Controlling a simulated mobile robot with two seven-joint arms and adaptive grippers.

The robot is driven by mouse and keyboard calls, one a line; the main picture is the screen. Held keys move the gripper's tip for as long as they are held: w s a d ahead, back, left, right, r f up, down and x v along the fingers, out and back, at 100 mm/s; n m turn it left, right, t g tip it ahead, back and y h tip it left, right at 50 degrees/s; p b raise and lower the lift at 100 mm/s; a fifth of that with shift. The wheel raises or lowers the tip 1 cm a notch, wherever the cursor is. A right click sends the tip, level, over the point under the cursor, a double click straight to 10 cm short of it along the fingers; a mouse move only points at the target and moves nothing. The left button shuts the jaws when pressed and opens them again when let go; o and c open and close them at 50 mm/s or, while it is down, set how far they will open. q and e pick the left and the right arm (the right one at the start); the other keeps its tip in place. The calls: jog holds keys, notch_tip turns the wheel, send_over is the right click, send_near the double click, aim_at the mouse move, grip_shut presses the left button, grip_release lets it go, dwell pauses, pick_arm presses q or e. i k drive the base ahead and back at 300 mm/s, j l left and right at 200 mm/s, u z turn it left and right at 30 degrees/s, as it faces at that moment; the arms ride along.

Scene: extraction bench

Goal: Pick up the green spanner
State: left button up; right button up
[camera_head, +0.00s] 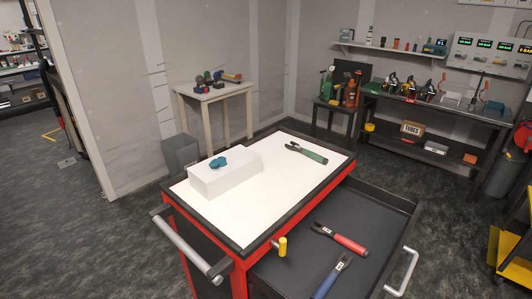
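The green spanner (308,153) lies on the white top of the red cart (270,185), towards its far right corner. Its dark jaw end points to the upper left and its green handle to the lower right. Nothing covers it. Neither of my grippers shows in the head view.
A white box (225,176) with a small teal object (218,163) on it stands on the cart's left part. The open drawer (375,205) holds a red-handled spanner (346,242) and a blue-handled one (330,280). A yellow cylinder (282,246) is near the drawer's edge.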

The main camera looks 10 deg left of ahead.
aim_at(323, 161)
jog(key=l+u, duration=1.25)
jog(key=l, duration=0.2)
jog(key=l+u, duration=0.25)
jog(key=l, duration=0.3)
jog(key=i+l+u, duration=0.2)
jog(key=l, duration=0.3)
jog(key=l+u, duration=0.25)
jog(key=l, duration=0.3)
jog(key=l+u, duration=0.15)
jog(key=l, duration=0.4)
jog(key=l+u, duration=0.15)
jog(key=l, duration=0.35)
jog(key=k+l+u, duration=0.15)
jog(key=l, duration=0.35)
jog(key=k+l+u, duration=0.15)
jog(key=l, duration=0.4)
jog(key=l+u, duration=0.4)
jog(key=l, duration=0.65)
jog(key=l+u, duration=0.3)
jog(key=l, duration=0.8)
jog(key=l+u, duration=0.35)
jog(key=l, duration=0.7)
